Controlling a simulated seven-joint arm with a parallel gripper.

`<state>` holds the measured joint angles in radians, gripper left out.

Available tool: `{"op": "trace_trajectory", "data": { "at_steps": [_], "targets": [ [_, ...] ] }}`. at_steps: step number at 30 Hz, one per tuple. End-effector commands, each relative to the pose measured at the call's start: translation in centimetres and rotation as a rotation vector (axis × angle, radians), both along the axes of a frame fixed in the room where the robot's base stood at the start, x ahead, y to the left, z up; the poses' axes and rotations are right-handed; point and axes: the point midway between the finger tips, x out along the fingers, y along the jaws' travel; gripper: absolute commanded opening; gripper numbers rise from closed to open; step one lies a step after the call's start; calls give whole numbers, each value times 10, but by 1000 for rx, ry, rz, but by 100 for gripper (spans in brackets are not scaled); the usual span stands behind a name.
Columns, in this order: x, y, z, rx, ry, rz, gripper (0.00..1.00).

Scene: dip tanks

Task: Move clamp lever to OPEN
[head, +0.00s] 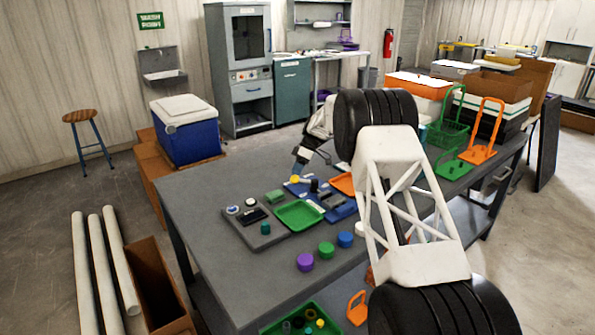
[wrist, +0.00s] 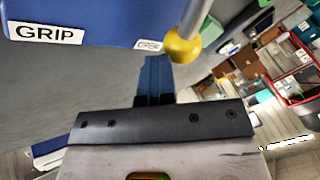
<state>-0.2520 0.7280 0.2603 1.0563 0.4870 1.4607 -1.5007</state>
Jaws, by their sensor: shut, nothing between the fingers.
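The clamp lever (wrist: 192,35) is a grey rod with a yellow ball knob, large in the wrist view at the top right of centre. The knob hangs beside a blue block (wrist: 85,12) with a "GRIP" label and a second, smaller label that I cannot read for sure. In the head view the yellow knob (head: 294,179) shows small at the blue fixture (head: 297,189) on the table. My gripper (wrist: 155,62) is shut and empty, its blue fingers just below and left of the knob. Contact with the knob cannot be told. The lever's base is hidden.
On the grey table (head: 215,190) a green tray (head: 299,215) and a grey board (head: 262,233) with small parts lie near the fixture. Purple (head: 305,262), green (head: 326,250) and blue (head: 345,239) caps stand in front. Green (head: 454,169) and orange (head: 478,154) carriers stand at right.

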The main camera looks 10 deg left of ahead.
Motion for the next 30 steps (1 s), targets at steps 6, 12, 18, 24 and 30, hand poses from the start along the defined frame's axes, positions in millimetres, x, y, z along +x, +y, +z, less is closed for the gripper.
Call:
{"op": "trace_trajectory", "data": {
  "at_steps": [6, 12, 18, 24, 30],
  "targets": [
    [-2, 3, -3, 0, 6, 2, 0],
    [1, 3, -3, 0, 5, 2, 0],
    [11, 2, -1, 0, 4, 2, 0],
    [28, 1, 4, 0, 1, 0, 0],
    [47, -4, 19, 1, -2, -1, 0]
  ]
}}
